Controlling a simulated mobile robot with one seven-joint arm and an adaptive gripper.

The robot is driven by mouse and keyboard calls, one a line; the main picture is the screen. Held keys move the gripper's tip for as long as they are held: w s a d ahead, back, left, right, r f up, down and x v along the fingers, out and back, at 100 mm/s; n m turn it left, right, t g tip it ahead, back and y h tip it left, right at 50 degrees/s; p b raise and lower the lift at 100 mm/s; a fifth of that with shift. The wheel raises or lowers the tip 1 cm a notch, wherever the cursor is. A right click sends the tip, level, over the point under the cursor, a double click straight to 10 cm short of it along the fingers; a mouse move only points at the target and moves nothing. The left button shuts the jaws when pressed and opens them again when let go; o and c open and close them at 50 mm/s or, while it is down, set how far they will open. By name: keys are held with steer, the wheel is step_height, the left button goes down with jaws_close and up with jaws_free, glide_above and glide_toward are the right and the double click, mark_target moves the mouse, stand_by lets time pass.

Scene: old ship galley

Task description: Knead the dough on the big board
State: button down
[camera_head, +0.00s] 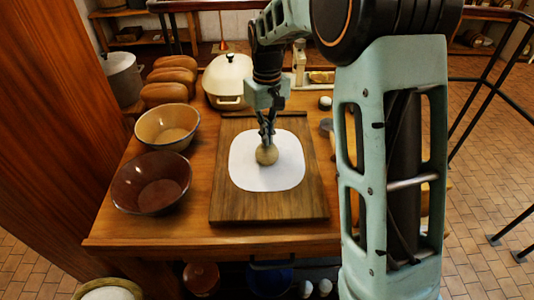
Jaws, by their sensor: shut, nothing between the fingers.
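The big wooden board (235,208) lies on the table and carries a white, rounded sheet or floured patch (285,178). A small tan ball of dough (267,156) sits near the middle of the white area. My gripper (267,143) points down right above the dough, with its fingers shut. The fingertips look to be at the top of the dough; I cannot tell whether they touch it.
A brown bowl (150,182) and a cream bowl (167,127) stand left of the board. Behind are loaves (165,94), a grey pot (122,78) and a white lidded pot (228,82). Small items right of the board are partly hidden by my arm.

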steer(key=shift+f, duration=0.45)
steer(key=shift+s+f, duration=0.15)
stand_by(0.5)
steer(key=shift+r+p, duration=0.6)
steer(key=shift+r, duration=0.3)
steer(key=shift+f, duration=0.2)
steer(key=shift+f+b, duration=0.5)
steer(key=shift+f, duration=0.05)
